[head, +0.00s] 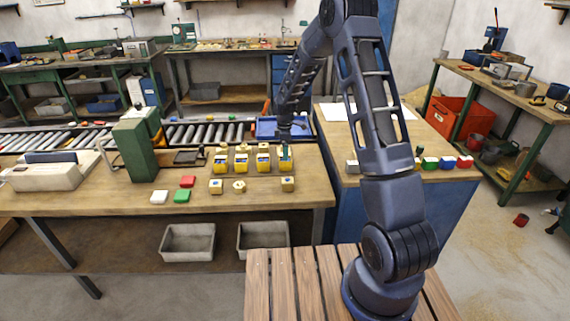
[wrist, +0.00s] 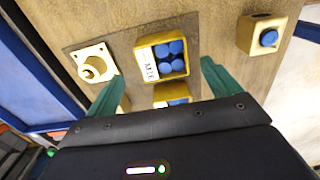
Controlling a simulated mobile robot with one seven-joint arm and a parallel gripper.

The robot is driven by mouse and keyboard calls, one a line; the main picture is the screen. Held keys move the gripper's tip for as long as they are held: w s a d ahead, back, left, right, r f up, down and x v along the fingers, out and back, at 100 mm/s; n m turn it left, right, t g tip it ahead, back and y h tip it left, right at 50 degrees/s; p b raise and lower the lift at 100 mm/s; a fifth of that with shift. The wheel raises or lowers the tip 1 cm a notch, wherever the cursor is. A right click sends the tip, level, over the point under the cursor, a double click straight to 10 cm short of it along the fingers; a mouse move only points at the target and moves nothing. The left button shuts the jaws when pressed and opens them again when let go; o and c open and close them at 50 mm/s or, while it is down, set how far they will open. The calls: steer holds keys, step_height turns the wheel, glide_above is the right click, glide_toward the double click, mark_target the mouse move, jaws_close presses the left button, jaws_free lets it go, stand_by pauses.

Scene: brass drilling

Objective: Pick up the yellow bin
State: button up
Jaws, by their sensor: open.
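Several small yellow bins with labels stand in a row on the wooden workbench; one yellow bin (head: 263,164) is just left of my gripper (head: 285,149). In the wrist view, a yellow bin (wrist: 139,42) with a white label and blue round pieces lies beyond my gripper (wrist: 158,82). The green fingers are spread apart, with nothing held between them. A second yellow bin (wrist: 159,91) with blue pieces is partly hidden by the gripper body. In the head view my gripper is over the right end of the row and partly covers the bin there.
A yellow block with a round collar (wrist: 94,66) and one with a blue disc (wrist: 262,34) lie nearby. Red (head: 188,181), green (head: 181,196) and white blocks sit left on the bench. A green press (head: 136,150) stands farther left; a blue tray (head: 268,128) is behind.

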mark_target(285, 162)
steer(key=shift+s+f, duration=0.2)
steer(key=shift+f, duration=3.2)
steer(key=c, duration=1.1)
